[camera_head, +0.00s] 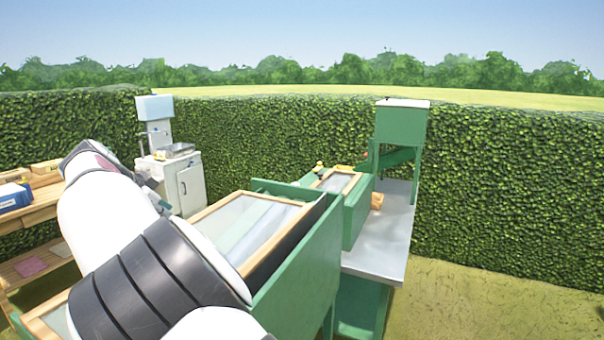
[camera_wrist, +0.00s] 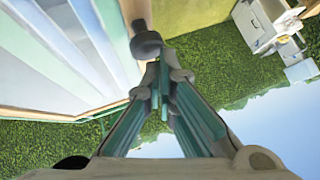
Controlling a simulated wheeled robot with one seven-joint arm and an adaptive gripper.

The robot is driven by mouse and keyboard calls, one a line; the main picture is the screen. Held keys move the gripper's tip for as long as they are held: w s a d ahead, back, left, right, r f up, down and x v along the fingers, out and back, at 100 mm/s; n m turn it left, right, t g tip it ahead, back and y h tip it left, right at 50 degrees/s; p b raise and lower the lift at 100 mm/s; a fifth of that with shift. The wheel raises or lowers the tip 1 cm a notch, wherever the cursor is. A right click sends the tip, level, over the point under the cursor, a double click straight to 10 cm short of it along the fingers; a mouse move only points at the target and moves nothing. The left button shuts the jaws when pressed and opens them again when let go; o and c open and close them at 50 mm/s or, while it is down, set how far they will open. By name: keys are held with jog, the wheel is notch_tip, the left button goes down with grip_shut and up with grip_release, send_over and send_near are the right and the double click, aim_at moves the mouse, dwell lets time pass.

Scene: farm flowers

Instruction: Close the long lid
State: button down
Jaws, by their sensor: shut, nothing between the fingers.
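The long lid (camera_head: 297,201) is a wooden-framed glass panel on the long green box (camera_head: 308,275). My arm crosses in front of its middle and hides much of it. A dark band shows along its right side, inside the green wall; I cannot tell its exact tilt. In the wrist view the lid's glass and pale frame (camera_wrist: 45,113) fill the upper left. A dark round knob (camera_wrist: 147,44) sits by the frame's edge. My gripper (camera_wrist: 160,78) is shut and empty, its fingertips close beside the knob; contact is unclear.
A white cabinet (camera_head: 180,185) stands at back left. A wooden table (camera_head: 45,208) is at left. Grass is open at right.

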jog(key=v, duration=1.2)
jog(key=w+d+r+g, duration=0.1)
jog(key=w+d+r, duration=0.15)
jog(key=d, duration=0.75)
jog(key=w+d+r+g, duration=0.1)
jog(key=w+d, duration=0.3)
jog(key=d, duration=0.6)
jog(key=s+d+r+n+g, duration=0.1)
jog(key=s+d, duration=0.1)
jog(key=d, duration=0.8)
jog(key=s+d+g, duration=0.1)
jog(key=s+d, duration=0.2)
jog(key=d, duration=0.7)
jog(key=s+d+f+n, duration=0.2)
jog(key=s+d, duration=1)
jog(key=s+d+f+n, duration=0.1)
jog(key=s+f, duration=0.3)
jog(key=s, duration=0.4)
jog(key=s+d+f+n, duration=0.1)
jog(key=s+d+f, duration=0.3)
jog(key=s, duration=0.4)
jog(key=shift+d+f+n, duration=0.2)
jog(key=shift+d+n, duration=0.1)
